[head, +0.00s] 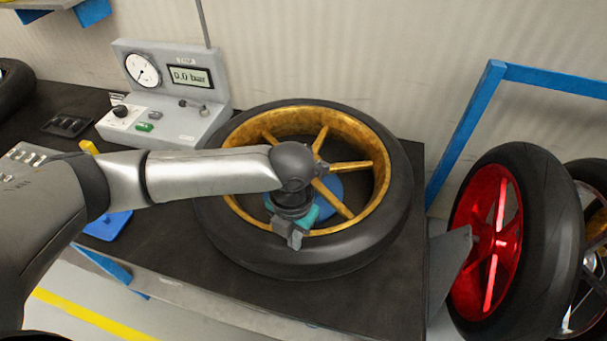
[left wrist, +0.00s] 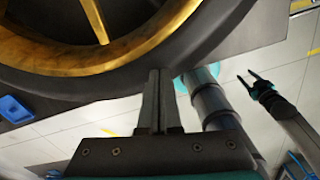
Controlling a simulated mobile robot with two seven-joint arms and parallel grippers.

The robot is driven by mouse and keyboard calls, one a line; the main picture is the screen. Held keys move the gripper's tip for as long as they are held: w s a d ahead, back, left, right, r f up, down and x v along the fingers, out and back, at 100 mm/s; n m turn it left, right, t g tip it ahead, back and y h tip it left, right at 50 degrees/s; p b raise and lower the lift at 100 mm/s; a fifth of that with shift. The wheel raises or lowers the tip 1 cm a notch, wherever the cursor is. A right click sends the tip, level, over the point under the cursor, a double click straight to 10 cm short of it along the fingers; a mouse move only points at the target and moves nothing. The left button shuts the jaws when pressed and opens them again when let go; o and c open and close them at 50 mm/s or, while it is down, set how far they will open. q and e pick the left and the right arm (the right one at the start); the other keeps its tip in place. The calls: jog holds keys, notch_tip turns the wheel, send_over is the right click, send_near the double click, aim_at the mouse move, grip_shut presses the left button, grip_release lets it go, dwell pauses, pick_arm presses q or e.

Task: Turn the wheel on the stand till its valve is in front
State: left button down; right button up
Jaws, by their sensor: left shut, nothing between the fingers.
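The wheel (head: 372,238), with a black tyre and gold rim and spokes, lies flat on the dark bench top. A blue part of the stand (head: 328,188) shows through its spokes. I cannot make out the valve; my arm hides part of the rim. My left gripper (head: 293,241) is shut and empty, pointing down over the front side of the wheel near the tyre. In the left wrist view its closed fingers (left wrist: 157,75) are beside the tyre's edge; contact is unclear. My right gripper (left wrist: 251,78) shows in the left wrist view, open, away from the wheel.
A grey pressure gauge unit (head: 165,95) reading 0.0 bar stands behind left of the wheel. A blue object (head: 108,225) lies at the bench's front left. A red-rimmed wheel (head: 535,215) stands in a blue-framed rack (head: 470,125) at right.

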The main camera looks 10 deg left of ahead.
pick_arm(q)
jog(key=shift+f, duration=0.4)
dwell(0.6)
jog(key=shift+s+f, duration=0.1)
jog(key=shift+f, duration=0.05)
dwell(0.8)
jog(key=shift+a, duration=0.15)
